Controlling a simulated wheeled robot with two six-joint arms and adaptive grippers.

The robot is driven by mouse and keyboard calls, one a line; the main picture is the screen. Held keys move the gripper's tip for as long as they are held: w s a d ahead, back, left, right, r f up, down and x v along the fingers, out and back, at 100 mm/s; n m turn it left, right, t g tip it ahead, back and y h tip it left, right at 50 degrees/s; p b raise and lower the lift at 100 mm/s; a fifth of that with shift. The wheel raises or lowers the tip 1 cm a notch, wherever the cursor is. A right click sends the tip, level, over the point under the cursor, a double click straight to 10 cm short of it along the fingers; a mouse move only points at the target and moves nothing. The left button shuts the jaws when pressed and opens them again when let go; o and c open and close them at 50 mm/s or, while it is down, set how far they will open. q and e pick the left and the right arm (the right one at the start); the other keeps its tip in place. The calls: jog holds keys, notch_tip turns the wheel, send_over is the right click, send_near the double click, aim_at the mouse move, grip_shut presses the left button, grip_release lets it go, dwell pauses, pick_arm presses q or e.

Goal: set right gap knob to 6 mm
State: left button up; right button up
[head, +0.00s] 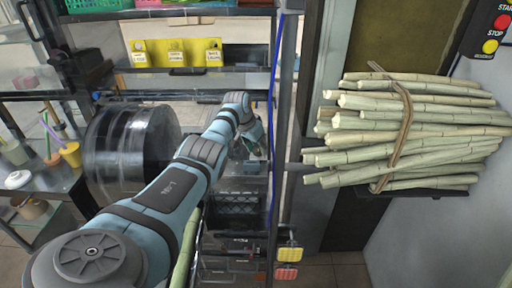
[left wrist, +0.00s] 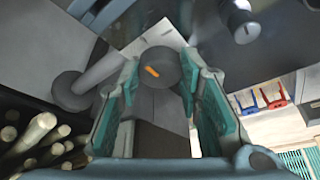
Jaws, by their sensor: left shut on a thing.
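A dark round knob (left wrist: 158,68) with an orange mark on its face shows between the teal fingers in the left wrist view. The mark slants slightly, running down to the right. My left gripper (left wrist: 160,95) is shut on this knob, one finger on each side. In the head view my left gripper (head: 252,143) is at the press, at the end of my blue arm, and the knob there is hidden. I cannot read any gap scale. My right gripper is in neither view.
A bundle of tied sugarcane (head: 410,130) sits on a shelf to the right. A large dark drum (head: 130,150) stands left of my arm. A second dark knob-like part (left wrist: 240,22) is near the wrist view's top. A yellow plate (head: 177,53) with labels is at the back.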

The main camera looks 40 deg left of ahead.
pick_arm(q)
jog(key=shift+d+f, duration=0.1)
jog(key=o, duration=1.1)
jog(key=shift+w+f, duration=0.1)
jog(key=shift+w, duration=0.05)
jog(key=v, duration=1.2)
